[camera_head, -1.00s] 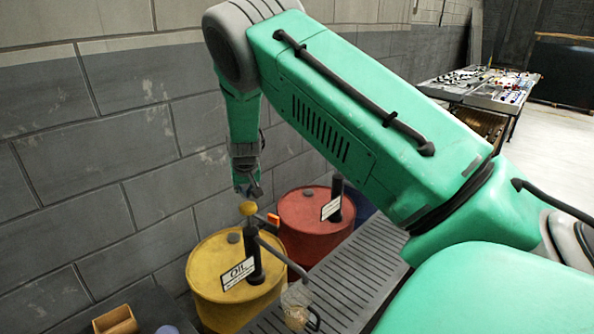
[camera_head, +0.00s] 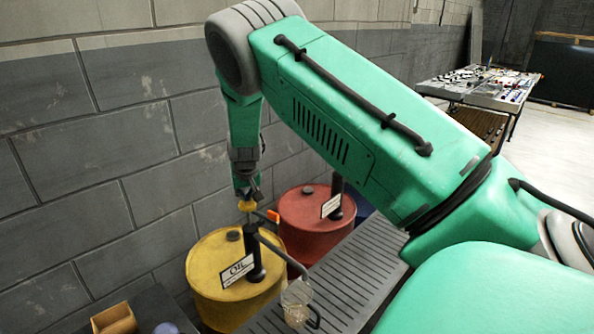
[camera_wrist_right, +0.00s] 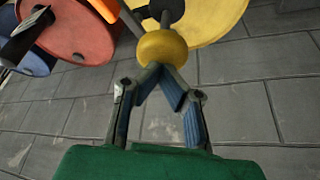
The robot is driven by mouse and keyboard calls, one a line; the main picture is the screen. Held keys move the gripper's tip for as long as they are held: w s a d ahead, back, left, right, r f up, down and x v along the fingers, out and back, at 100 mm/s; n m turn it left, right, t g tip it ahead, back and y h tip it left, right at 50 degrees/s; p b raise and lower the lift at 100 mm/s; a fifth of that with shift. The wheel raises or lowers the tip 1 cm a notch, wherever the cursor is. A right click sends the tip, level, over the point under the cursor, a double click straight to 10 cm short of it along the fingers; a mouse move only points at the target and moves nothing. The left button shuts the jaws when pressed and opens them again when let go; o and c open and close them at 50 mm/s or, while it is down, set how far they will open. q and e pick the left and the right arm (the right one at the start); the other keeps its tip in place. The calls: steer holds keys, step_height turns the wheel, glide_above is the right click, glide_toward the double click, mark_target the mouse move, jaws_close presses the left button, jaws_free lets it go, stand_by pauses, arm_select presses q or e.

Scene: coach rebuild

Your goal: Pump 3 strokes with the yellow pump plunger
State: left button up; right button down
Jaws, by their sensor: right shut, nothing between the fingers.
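The yellow pump plunger knob (camera_head: 246,206) sits on top of the dark pump (camera_head: 254,255) on the yellow oil drum (camera_head: 212,268). My right gripper (camera_head: 247,194) points down right above the knob, shut and empty. In the right wrist view the blue-padded fingers (camera_wrist_right: 157,70) meet at the tip, against or very close to the yellow knob (camera_wrist_right: 162,46). I cannot tell for sure whether they touch. The knob stands high above the drum lid. My left gripper is not in view.
A clear jug (camera_head: 296,302) stands under the pump's spout on a slatted bench (camera_head: 345,270). A red drum (camera_head: 305,232) with its own pump is just behind, and an orange handle (camera_head: 272,216) is near the knob. The grey wall (camera_head: 100,150) is close behind.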

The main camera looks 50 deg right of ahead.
mark_target(248, 205)
steer(key=shift+s+f+b, duration=0.1)
steer(key=shift+f+b, duration=0.95)
steer(key=shift+f, duration=1.1)
steer(key=shift+s+a+f+b, duration=0.1)
steer(key=shift+f+b, duration=0.4)
steer(key=shift+f, duration=0.5)
steer(key=shift+r+p, duration=2.2)
steer(key=shift+r, duration=0.9)
steer(key=shift+w+r, duration=0.2)
steer(key=shift+r, duration=1.15)
steer(key=shift+f, duration=0.2)
